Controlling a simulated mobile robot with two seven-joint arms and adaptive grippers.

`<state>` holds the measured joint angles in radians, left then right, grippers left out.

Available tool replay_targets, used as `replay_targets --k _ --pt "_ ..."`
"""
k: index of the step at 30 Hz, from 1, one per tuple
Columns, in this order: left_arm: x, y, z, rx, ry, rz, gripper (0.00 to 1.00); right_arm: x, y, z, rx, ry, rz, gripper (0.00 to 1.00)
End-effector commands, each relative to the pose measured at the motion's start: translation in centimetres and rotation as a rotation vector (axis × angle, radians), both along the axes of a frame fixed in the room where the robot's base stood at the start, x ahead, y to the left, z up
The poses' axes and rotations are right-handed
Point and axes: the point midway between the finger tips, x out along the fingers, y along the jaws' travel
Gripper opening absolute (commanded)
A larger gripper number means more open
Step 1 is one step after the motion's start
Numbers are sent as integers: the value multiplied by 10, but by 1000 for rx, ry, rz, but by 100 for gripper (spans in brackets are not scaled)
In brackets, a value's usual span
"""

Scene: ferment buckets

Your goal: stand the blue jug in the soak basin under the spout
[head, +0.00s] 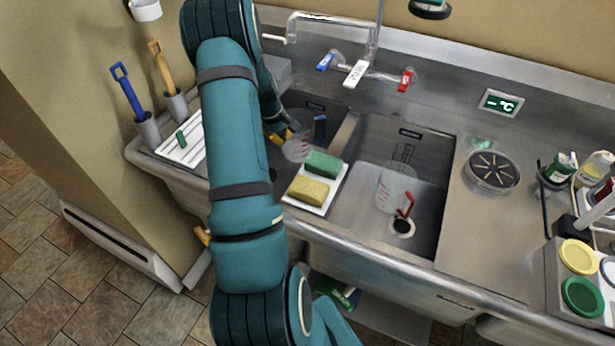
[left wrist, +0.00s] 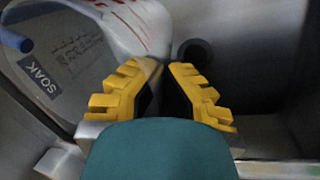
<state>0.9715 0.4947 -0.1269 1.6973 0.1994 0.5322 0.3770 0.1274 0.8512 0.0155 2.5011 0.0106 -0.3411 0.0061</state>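The blue jug, clear with red markings (head: 297,149) and a blue handle (head: 320,128), is in the left basin (head: 341,140). Whether it stands fully upright I cannot tell. In the left wrist view its clear body (left wrist: 140,25) is just beyond my fingers, near a SOAK label (left wrist: 40,77). My left gripper (head: 283,137) is beside the jug, on its left in the head view. The spout (head: 283,39) is above the back of the left basin. My right gripper is not in view.
A red-handled jug (head: 398,188) is in the right basin (head: 433,165). A white tray (head: 294,196) with a green sponge (head: 324,164) and a yellow sponge (head: 309,189) lies by the divider. A drainboard (head: 190,150) is at left. Blue and red taps flank the faucet.

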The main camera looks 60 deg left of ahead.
Motion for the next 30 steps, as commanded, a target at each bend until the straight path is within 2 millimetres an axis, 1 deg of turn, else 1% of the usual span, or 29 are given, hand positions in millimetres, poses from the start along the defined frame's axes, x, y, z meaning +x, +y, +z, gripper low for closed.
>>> replay_targets --k 1,5,13,15,20,27,30 --pt "-4 3 -5 0 1 6 0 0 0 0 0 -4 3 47" --pt "-9 7 -15 4 1 10 0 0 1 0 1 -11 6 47" --pt "-10 8 -62 3 1 12 0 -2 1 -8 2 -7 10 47" --pt "-9 8 -70 5 0 12 0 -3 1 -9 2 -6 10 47" --pt "-9 7 -79 4 0 9 0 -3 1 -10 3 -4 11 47" --pt "-9 8 -110 5 1 10 0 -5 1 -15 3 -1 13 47" --pt "-9 8 -113 6 -1 10 0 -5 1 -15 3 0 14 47"
